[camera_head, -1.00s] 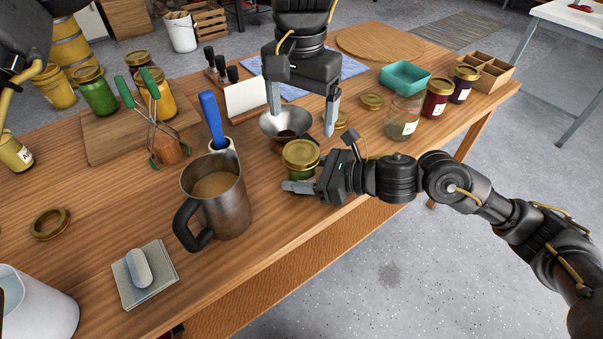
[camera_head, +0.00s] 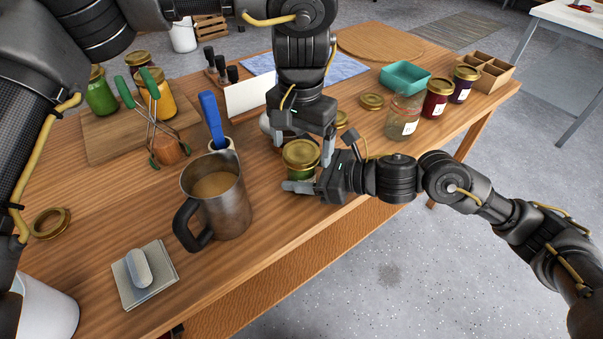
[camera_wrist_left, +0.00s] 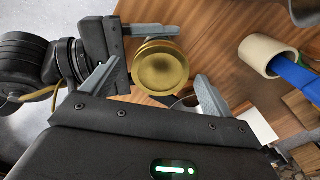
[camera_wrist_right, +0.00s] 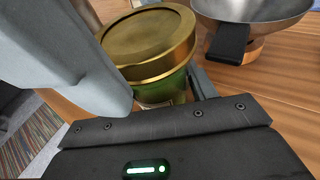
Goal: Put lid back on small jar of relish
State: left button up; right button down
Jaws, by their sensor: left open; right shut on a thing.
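The small relish jar (camera_head: 300,175) is green and stands near the table's front edge, with a gold lid (camera_head: 301,152) resting on its top. The lid looks level in the right wrist view (camera_wrist_right: 148,42); whether it is threaded tight I cannot tell. My right gripper (camera_head: 298,188) is shut on the jar's body from the right, below the lid. My left gripper (camera_head: 303,150) is open, pointing down, its fingers to either side of the lid and apart from it in the left wrist view (camera_wrist_left: 160,70).
A steel funnel (camera_wrist_right: 250,12) sits just behind the jar, mostly hidden in the head view. A metal pitcher (camera_head: 215,200) stands to the left. Loose gold lids (camera_head: 372,101), filled jars (camera_head: 437,97) and a teal tray (camera_head: 405,76) lie to the right.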

pick_arm(q)
jog(key=shift+f, duration=0.35)
jog(key=shift+c, duration=0.3)
